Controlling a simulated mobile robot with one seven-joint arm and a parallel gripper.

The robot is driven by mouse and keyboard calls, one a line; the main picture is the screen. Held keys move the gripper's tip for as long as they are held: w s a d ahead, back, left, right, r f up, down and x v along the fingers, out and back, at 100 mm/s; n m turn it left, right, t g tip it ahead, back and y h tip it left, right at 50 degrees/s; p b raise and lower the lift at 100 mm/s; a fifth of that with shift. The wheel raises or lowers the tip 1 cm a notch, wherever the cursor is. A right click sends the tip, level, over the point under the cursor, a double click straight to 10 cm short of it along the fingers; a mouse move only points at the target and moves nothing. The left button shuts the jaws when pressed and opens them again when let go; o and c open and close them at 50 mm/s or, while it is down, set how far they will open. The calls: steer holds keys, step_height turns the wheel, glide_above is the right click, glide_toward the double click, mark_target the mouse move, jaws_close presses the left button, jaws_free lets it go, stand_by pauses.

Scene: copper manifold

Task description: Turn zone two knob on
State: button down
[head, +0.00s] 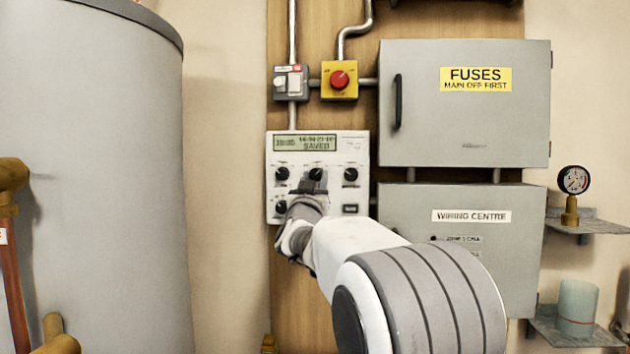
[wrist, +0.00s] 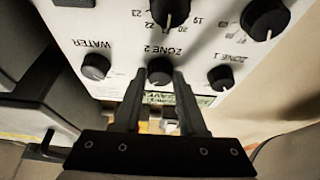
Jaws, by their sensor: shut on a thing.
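The controller (head: 360,145) is a white panel on the wooden board, with a lit display (head: 305,143) that reads "SAVED". The zone two knob (head: 316,174) is black and sits in the middle of the upper knob row. The wrist view, which is upside down, shows this knob (wrist: 160,70) under its "ZONE 2" label. My gripper (wrist: 160,76) has one finger on each side of the knob and is shut on it. My gripper (head: 313,186) partly covers the knob in the head view. I cannot tell which way its pointer faces.
The zone 1 knob (wrist: 220,78) and the water knob (wrist: 96,66) flank it closely. Temperature dials (wrist: 170,10) lie near the fingers. A red knob on a yellow box (head: 340,80) is above, a grey fuse cabinet (head: 450,125) right, and a tank (head: 95,180) left.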

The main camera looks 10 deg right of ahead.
steer(key=shift+r, duration=0.1)
stand_by(0.4)
steer(key=shift+c, duration=2.4)
jaws_free()
steer(key=shift+s, duration=0.1)
steer(key=v, duration=1.7)
steer(key=shift+a, duration=0.1)
